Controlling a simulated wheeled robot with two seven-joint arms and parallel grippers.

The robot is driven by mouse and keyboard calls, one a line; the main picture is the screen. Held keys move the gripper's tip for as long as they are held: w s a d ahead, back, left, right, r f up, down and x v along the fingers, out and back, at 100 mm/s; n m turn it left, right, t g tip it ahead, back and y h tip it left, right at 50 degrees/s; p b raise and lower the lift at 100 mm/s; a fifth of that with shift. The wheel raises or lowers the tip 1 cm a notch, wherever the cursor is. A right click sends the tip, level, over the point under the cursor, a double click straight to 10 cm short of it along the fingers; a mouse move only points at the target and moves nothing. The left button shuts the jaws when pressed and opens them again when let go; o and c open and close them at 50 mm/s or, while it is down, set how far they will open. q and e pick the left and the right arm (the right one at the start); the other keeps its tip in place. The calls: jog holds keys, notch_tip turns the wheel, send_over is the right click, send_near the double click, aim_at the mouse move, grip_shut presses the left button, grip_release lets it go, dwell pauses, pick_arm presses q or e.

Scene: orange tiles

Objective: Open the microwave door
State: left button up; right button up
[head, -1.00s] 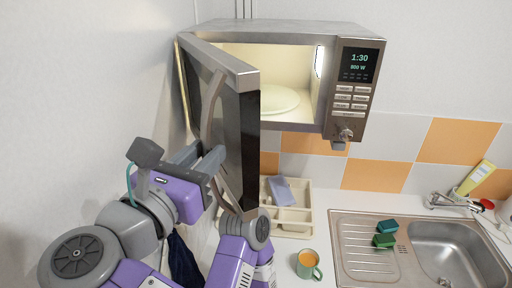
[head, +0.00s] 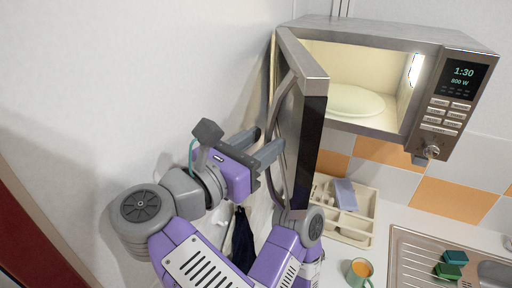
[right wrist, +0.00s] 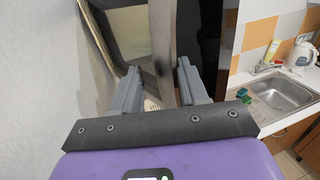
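The microwave (head: 380,32) is on the wall at the upper right in the head view. Its door (head: 299,150) stands wide open, swung out on its left side, with the lit inside and a pale turntable plate (head: 352,100) showing. A curved metal handle (head: 274,118) runs down the door's outer face. My right gripper (head: 270,140) is at this face, beside the handle. In the right wrist view its two grey fingers (right wrist: 158,82) are spread apart, with the handle (right wrist: 162,45) ahead between them. I cannot tell whether a finger touches it. My left gripper is not in view.
Below on the counter are a cream tray (head: 360,205) with a bluish sponge-like item (head: 345,194), a green mug (head: 359,272) and a sink (head: 408,258) with green sponges. The white wall (head: 130,70) is close on the left. Dark cloth (head: 242,240) hangs below my gripper.

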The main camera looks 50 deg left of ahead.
jog(key=shift+o, duration=1.3)
jog(key=shift+w+a+f, duration=0.1)
jog(key=shift+w+a, duration=0.1)
jog(key=shift+w, duration=0.15)
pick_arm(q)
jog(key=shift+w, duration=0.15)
pick_arm(e)
jog(key=shift+s, duration=0.1)
jog(key=shift+s+f, duration=0.1)
jog(key=shift+f, duration=0.1)
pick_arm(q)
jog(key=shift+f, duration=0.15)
pick_arm(e)
jog(key=shift+s, duration=0.15)
